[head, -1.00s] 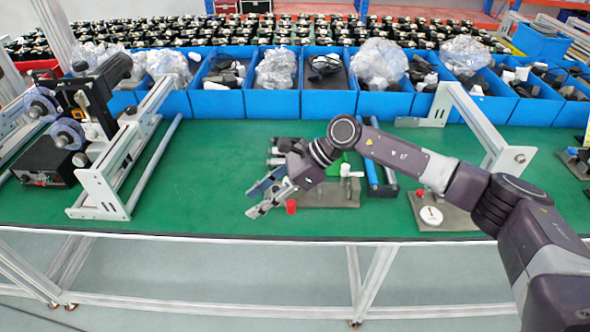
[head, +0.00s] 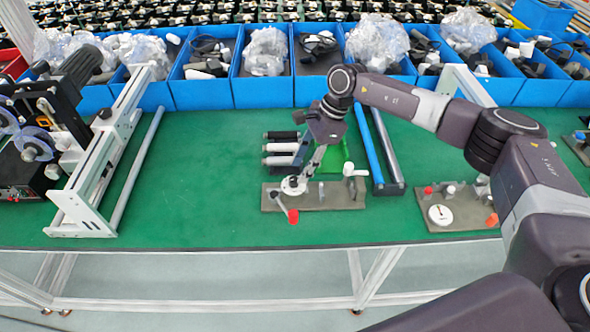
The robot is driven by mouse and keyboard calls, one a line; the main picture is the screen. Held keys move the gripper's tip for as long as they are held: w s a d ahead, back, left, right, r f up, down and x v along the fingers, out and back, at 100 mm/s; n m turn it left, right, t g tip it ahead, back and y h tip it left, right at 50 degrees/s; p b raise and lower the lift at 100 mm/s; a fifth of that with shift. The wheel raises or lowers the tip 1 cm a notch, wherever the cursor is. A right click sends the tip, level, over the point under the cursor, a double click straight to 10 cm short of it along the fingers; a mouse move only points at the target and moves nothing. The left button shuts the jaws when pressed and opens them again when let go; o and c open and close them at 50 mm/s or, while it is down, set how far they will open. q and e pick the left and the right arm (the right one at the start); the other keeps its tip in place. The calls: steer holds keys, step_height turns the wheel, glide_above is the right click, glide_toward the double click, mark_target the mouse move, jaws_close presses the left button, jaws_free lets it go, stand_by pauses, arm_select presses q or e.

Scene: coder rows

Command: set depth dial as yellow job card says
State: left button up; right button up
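My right gripper (head: 305,172) points down over the left end of a grey base plate (head: 328,195) in the middle of the bench. Its fingertips are at or just above a round white dial-like part (head: 293,186), which they partly hide. I cannot tell whether they touch or grip it. A lever with a red tip (head: 293,216) sticks out from that part toward the front edge. A white disc with a dark mark (head: 440,214) sits on another grey plate to the right. I cannot make out a yellow job card. My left gripper is not in view.
Black and white rollers (head: 281,147) and a green piece (head: 334,160) lie behind the plate. A blue bar (head: 367,145) lies to its right. A white frame (head: 100,165) stands left, and blue bins (head: 205,93) line the back. Green bench left of the plate is clear.

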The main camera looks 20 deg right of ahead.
mark_target(294, 179)
steer(key=p+x, duration=0.1)
steer(key=x, duration=0.2)
steer(key=shift+a+f, duration=0.2)
steer(key=shift+w+f, duration=0.2)
steer(key=shift+f, duration=0.05)
steer(key=shift+s, duration=0.1)
steer(key=c, duration=0.4)
jaws_close()
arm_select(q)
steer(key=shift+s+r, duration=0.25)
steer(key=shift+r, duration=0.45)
